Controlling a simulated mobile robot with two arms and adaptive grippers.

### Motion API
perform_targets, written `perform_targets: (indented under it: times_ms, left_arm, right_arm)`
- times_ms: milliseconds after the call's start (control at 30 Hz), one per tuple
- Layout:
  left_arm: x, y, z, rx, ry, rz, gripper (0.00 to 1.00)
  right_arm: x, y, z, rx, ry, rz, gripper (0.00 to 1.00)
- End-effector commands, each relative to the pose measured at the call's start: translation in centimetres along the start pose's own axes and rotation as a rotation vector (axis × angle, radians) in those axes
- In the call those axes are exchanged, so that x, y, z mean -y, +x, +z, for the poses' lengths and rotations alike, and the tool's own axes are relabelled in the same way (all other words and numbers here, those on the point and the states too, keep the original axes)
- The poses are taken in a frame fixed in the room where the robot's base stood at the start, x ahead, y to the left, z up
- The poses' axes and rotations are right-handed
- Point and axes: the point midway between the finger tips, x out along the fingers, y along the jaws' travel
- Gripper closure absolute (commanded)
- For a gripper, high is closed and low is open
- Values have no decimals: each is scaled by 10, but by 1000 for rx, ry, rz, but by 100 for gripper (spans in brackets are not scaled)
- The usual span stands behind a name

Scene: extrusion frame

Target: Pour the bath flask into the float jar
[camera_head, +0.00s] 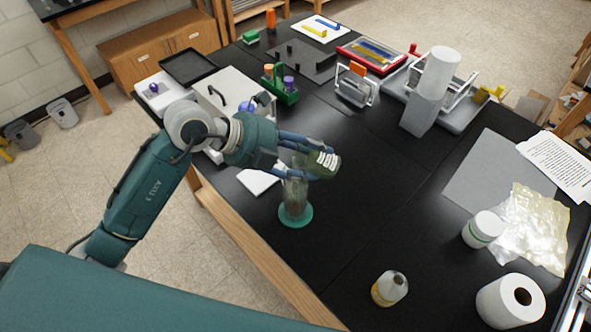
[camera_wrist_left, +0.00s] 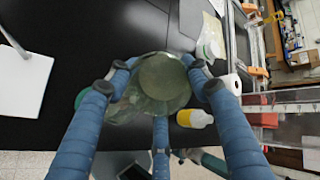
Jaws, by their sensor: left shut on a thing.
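My left gripper (camera_head: 308,160) is shut on the bath flask (camera_head: 322,165), a greenish glass vessel with a white label. It holds the flask tilted, over the upper end of a clear tall cylinder, which looks like the float jar (camera_head: 295,199). The jar stands upright on a teal round base. The gripper and flask hide the jar's mouth, and I cannot tell whether liquid is flowing. In the left wrist view the flask (camera_wrist_left: 155,88) sits between the blue fingers, and a bit of the teal base shows at its left. My right gripper is in neither view.
A small yellow-labelled bottle (camera_head: 390,289) stands near the front edge. A white paper roll (camera_head: 510,302), a white lidded jar (camera_head: 483,229) and a crumpled clear bag (camera_head: 535,230) are at right. A green tube rack (camera_head: 280,88) stands behind. The black table between is clear.

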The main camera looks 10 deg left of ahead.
Motion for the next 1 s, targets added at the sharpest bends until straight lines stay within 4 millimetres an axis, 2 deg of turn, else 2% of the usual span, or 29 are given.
perform_targets:
  times_ms: [1000]
  left_arm:
    - [2,-2,1,-7,-21,-76,84]
  right_arm:
    - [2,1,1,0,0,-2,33]
